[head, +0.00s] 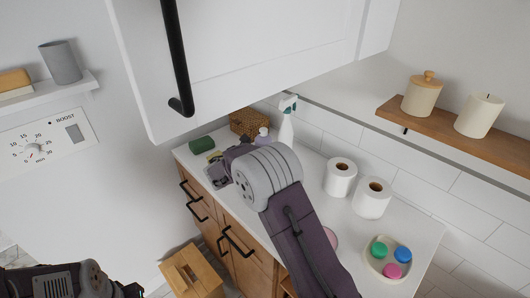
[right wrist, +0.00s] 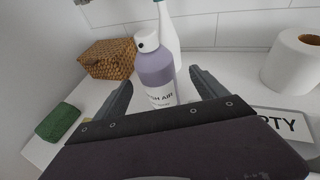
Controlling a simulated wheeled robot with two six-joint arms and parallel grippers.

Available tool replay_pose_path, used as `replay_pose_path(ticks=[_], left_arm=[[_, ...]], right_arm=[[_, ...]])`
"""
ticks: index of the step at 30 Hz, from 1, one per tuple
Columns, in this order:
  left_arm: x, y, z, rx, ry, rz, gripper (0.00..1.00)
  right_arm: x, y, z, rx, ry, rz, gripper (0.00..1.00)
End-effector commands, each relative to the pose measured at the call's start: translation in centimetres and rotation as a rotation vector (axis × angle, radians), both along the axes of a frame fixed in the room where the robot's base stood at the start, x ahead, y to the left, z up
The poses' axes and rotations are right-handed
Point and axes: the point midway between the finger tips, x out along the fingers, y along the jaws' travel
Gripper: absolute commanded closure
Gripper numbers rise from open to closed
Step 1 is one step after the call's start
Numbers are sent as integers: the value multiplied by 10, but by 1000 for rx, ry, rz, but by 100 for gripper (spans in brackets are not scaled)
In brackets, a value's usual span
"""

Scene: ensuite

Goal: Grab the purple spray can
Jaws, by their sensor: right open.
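The purple spray can (right wrist: 156,75) has a white cap and stands upright on the white counter in the right wrist view. My right gripper (right wrist: 158,95) is open, with one finger on each side of the can. I cannot tell whether the fingers touch it. In the head view only a small part of the can (head: 262,134) shows beyond my right arm, which hides the rest and most of the right gripper. My left arm is at the lower left of the head view, and its fingertips are not visible.
A white spray bottle (right wrist: 168,30) stands right behind the can. Toilet rolls (head: 340,177) and a tray (head: 370,262) with coloured discs stand right. A white cabinet (head: 250,50) hangs above.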

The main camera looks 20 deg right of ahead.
Motion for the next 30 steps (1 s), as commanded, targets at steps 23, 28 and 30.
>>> replay_pose_path(ticks=[23,28,30], left_arm=[[0,0,14,0,0,0,100],[0,0,14,0,0,0,100],[0,0,14,0,0,0,100]], right_arm=[[54,-53,-25,0,1,0,18],[54,-53,-25,-1,1,0,51],[54,-53,-25,-1,1,0,71]])
